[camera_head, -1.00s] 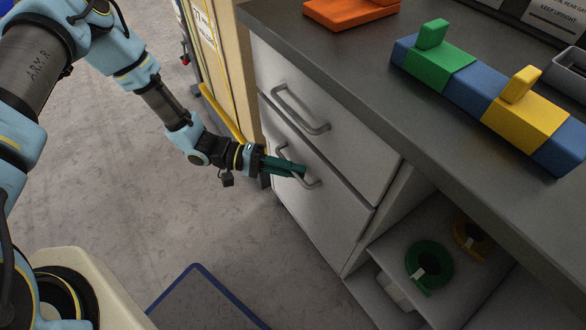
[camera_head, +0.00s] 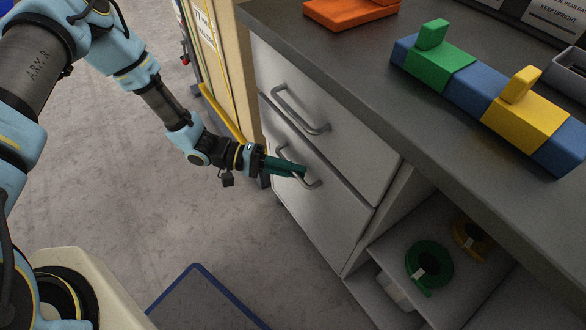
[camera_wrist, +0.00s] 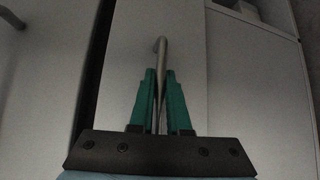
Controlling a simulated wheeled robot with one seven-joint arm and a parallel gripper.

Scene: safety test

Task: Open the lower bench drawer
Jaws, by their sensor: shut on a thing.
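The bench has two light grey drawers, one above the other. The lower drawer (camera_head: 317,208) has a grey bar handle (camera_head: 313,184), and its front looks about flush with the cabinet. My gripper (camera_head: 301,170) has green fingers and is shut on the lower handle. In the wrist view my gripper (camera_wrist: 160,85) has one finger on each side of the handle (camera_wrist: 160,47), with the drawer front (camera_wrist: 197,65) behind it. Part of the handle is hidden by the fingers. The upper drawer (camera_head: 330,125) is shut.
The dark bench top (camera_head: 345,70) carries an orange block (camera_head: 350,13) and a long blue piece (camera_head: 473,90) with green and yellow parts. An open shelf (camera_head: 395,250) right of the drawers holds green (camera_head: 429,266) and yellow rolls. Floor (camera_head: 240,240) before the drawers is clear.

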